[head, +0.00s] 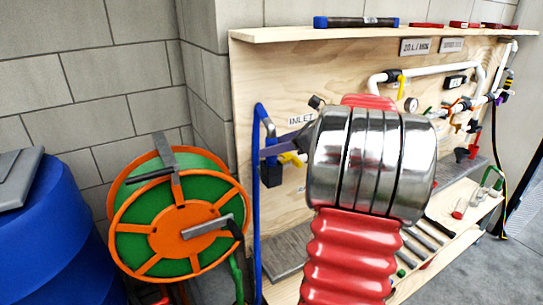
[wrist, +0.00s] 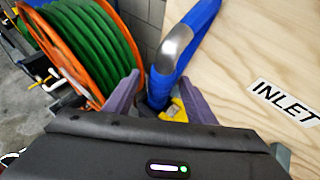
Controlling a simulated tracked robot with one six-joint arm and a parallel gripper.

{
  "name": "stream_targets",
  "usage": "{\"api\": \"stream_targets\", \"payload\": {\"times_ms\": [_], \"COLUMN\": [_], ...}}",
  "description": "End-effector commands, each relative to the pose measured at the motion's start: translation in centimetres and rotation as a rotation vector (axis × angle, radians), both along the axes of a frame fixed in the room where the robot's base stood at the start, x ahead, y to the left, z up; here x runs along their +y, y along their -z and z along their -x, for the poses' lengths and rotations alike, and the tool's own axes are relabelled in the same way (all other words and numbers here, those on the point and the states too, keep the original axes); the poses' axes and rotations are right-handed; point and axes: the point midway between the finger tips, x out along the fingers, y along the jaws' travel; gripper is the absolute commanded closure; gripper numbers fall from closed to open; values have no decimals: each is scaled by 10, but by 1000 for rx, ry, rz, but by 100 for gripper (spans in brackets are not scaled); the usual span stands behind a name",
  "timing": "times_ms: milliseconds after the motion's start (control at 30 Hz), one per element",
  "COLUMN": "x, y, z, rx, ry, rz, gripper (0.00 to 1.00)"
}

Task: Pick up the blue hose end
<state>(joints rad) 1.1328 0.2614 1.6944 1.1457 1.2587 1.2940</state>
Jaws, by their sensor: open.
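The blue hose (head: 257,215) hangs down the left edge of the wooden board in the head view. In the wrist view its end (wrist: 160,88) comes down from a bend with a grey metallic band. My gripper (wrist: 158,82) is open, with one purple finger on each side of the hose end. In the head view my gripper (head: 268,150) shows only in part beside the hose; my arm hides the rest. Whether the fingers touch the hose cannot be told. A dark part and a yellow piece (wrist: 175,110) sit just below the hose end.
A hose reel (head: 178,228) with green hose and orange rims stands left of the board; its coils (wrist: 85,45) show close by in the wrist view. A blue barrel (head: 60,240) is at far left. The board (head: 245,90) carries an INLET label (wrist: 285,102), white pipes and valves.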

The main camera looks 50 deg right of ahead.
Motion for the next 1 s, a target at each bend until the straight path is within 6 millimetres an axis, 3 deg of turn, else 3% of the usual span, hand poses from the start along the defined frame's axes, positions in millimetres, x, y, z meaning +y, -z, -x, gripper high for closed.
{"api": "stream_targets", "payload": {"times_ms": [367, 733, 1000], "x": [1, 10, 11], "y": [2, 22, 25], "z": [-3, -40, -44], "rx": [0, 0, 0], "ry": [-1, -3, 0], "rz": [0, -1, 0], "gripper": [49, 49, 49]}}
